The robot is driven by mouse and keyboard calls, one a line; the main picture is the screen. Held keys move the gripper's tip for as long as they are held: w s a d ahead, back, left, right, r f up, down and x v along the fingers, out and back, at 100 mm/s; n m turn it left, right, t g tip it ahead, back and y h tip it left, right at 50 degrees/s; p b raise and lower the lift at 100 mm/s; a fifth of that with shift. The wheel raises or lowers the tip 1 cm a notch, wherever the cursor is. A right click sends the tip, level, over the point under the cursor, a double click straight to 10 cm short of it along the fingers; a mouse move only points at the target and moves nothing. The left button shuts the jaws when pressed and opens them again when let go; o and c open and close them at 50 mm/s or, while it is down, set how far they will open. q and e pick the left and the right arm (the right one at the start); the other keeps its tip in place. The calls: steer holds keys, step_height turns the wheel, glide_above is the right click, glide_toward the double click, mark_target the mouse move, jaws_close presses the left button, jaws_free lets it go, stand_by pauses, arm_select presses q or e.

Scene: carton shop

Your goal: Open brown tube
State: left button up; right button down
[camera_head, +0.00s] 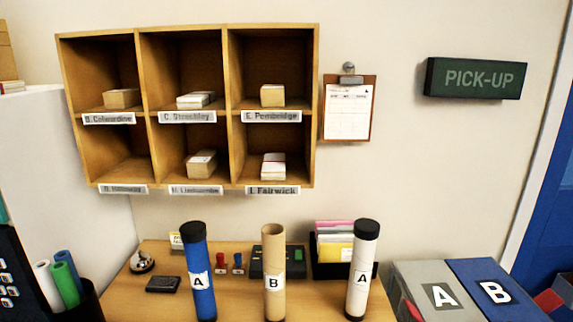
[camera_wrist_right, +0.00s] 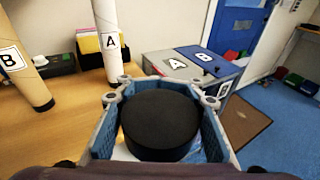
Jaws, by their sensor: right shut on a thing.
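The brown tube (camera_head: 273,280), labelled B, stands upright on the wooden desk. Its top has no black cap and shows a tan rim. Its lower part also shows at the left of the right wrist view (camera_wrist_right: 22,75). My right gripper (camera_wrist_right: 160,100) is shut on a round black cap (camera_wrist_right: 160,118), clear of the brown tube and to its right. My left gripper is in neither view.
A blue tube (camera_head: 200,275) and a white tube (camera_head: 362,275), both labelled A and black-capped, flank the brown tube. Stamps, a file box (camera_head: 335,250) and grey and blue bins (camera_head: 495,270) are close by. Pigeonholes (camera_head: 190,110) hang behind.

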steer(key=shift+m+g+h, duration=1.8)
steer(key=shift+m+h, duration=0.3)
steer(key=shift+h, duration=0.1)
